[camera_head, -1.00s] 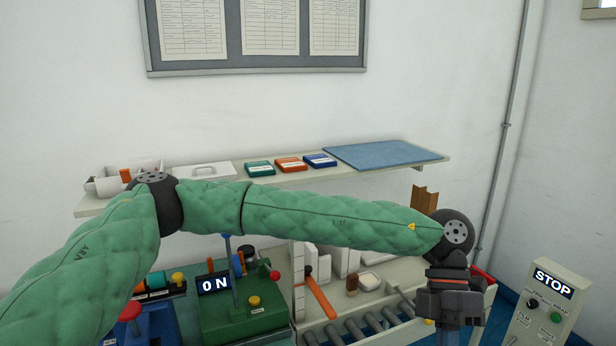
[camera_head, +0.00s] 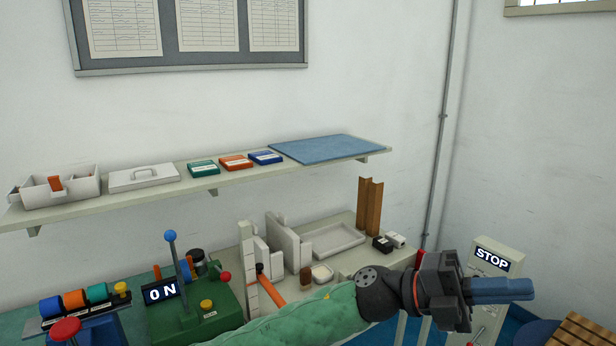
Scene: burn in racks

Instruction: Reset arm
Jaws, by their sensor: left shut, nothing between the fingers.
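My left arm, in a green padded sleeve, comes in from the bottom of the head view and reaches right. My left gripper (camera_head: 503,290) is at the lower right, pointing right, with its blue fingers together and nothing between them. It is in front of the grey box with the STOP sign (camera_head: 492,259) and covers part of that box. It is clear of the bench in the picture. My right gripper does not show.
A green machine with an ON sign (camera_head: 161,291) and a blue-knobbed lever (camera_head: 170,237) stands at the lower left. A white tray (camera_head: 334,241) and brown angle pieces (camera_head: 369,207) are on the bench. A wall shelf (camera_head: 190,186) runs above. A slatted wooden top (camera_head: 584,335) is at the bottom right.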

